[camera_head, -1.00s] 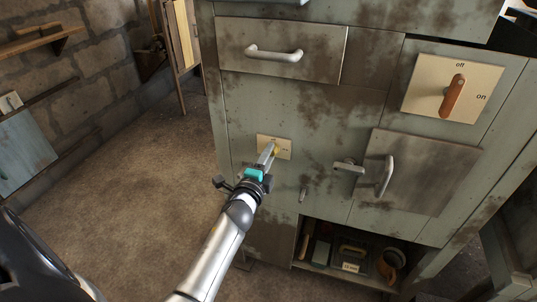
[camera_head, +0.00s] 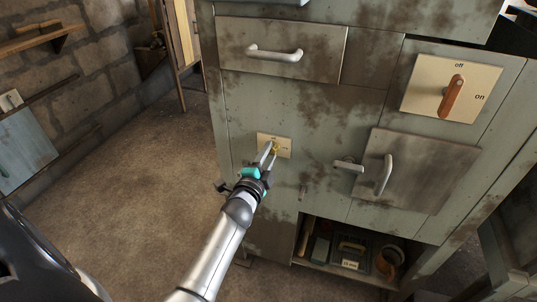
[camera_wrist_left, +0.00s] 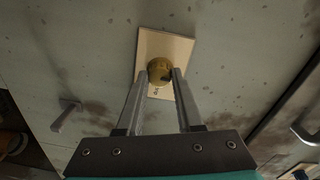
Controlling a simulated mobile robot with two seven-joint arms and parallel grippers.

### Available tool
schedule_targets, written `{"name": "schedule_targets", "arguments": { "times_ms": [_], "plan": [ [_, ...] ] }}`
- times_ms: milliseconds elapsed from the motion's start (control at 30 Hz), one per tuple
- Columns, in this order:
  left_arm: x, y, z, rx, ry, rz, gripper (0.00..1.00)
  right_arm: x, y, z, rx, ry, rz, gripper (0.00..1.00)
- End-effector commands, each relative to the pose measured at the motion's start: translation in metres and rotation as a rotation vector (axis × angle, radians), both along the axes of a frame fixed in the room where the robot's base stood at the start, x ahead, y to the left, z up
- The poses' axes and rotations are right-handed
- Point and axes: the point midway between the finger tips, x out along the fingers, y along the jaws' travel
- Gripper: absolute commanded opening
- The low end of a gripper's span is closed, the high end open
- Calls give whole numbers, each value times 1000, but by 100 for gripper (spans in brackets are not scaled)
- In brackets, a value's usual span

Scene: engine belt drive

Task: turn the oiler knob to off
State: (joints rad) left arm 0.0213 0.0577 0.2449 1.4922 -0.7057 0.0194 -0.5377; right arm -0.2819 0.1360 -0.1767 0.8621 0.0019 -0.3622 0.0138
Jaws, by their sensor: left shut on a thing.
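The small round brass-yellow knob (camera_head: 275,149) sits on a cream plate (camera_head: 285,142) low on the left of the green cabinet front. The plate's tiny labels are too small to read. My left gripper (camera_head: 270,148) reaches it from below, with one finger on each side. In the left wrist view the knob (camera_wrist_left: 159,71) sits between the two fingertips (camera_wrist_left: 160,74), which are shut on it. A dark mark shows on the knob's right side there; which way the knob points is hard to tell. My right gripper is not in view.
A larger plate (camera_head: 426,98) at the upper right has an orange lever (camera_head: 452,96) and the words "off" and "on". Right of my gripper are a latch (camera_head: 349,166) and a door handle (camera_head: 384,175). A drawer handle (camera_head: 274,54) is above. Open floor (camera_head: 130,190) lies left.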

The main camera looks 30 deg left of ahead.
Motion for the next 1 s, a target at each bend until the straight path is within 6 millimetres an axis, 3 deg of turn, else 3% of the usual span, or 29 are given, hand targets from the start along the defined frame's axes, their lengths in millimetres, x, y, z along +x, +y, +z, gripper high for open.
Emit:
{"name": "schedule_targets", "arguments": {
  "times_ms": [33, 67, 300, 667, 1000],
  "plan": [
    [0, 0, -1, -4, 1, 0, 0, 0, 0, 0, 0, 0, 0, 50],
    [0, 0, -1, -4, 1, 0, 39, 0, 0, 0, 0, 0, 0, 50],
    [0, 0, 0, -1, 1, 0, 65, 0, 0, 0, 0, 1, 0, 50],
    [-5, -1, 0, 0, 1, 0, 65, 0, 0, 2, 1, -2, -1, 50],
    [-56, -13, 2, -3, 4, 2, 65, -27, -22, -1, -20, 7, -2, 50]
  ]
}}
